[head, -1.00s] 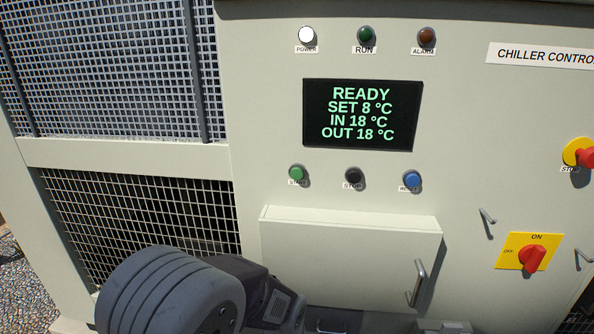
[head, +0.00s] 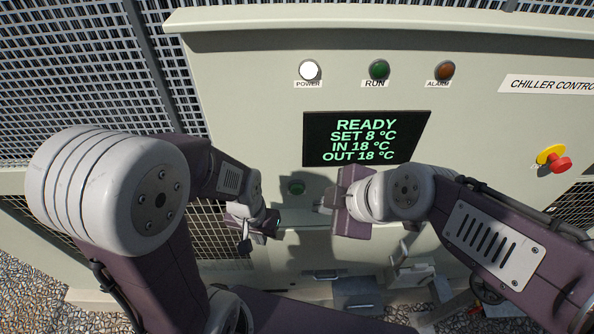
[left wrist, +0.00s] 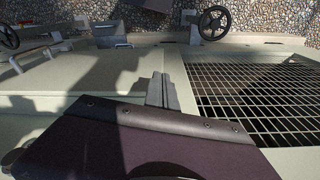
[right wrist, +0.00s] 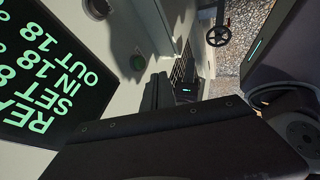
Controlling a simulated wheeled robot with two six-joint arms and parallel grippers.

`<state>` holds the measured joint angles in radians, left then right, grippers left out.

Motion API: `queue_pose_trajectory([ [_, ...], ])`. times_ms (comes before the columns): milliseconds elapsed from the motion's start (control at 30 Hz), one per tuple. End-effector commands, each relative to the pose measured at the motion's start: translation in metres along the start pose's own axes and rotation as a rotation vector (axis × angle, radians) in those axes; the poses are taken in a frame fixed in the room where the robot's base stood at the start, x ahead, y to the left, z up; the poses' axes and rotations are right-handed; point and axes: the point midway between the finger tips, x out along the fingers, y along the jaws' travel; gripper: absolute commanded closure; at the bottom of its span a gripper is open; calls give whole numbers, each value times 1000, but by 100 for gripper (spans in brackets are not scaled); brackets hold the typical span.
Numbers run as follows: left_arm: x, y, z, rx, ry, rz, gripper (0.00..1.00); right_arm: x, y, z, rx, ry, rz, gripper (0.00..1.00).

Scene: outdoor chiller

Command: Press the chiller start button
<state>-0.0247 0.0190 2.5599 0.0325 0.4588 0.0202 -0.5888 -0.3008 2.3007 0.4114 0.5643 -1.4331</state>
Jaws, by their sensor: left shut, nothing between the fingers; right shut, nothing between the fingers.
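The green start button (head: 296,187) is on the chiller panel below the display, in shadow in the head view. It also shows in the right wrist view (right wrist: 137,62), with its label unreadable. My left gripper (head: 270,223) is shut and empty, below and left of the button. Its fingers show in the left wrist view (left wrist: 160,92) near the cabinet front. My right gripper (head: 330,200) is shut and empty, right of the button and slightly lower. Its fingers show in the right wrist view (right wrist: 155,92). Contact with the panel cannot be told.
The display (head: 365,138) reads READY, SET 8, IN 18, OUT 18. The power lamp (head: 309,70) is white; the run lamp (head: 379,69) looks dark green. A red emergency stop knob (head: 561,165) is at the right. A dark button (right wrist: 95,9) sits beside the start button.

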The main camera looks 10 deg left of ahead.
Motion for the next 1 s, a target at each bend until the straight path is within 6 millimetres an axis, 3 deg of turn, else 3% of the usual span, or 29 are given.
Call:
queue_pose_trajectory([
  [433,-1,0,0,0,0,0,100,8,-2,-1,0,0,-8,100],
  [667,-3,0,0,0,0,0,100,54,-3,0,-1,-4,-10,100],
  [900,10,0,1,0,0,0,100,107,-4,2,0,-3,-7,100],
  [1000,-2,0,0,0,0,0,100,109,17,0,3,-4,-3,100],
])
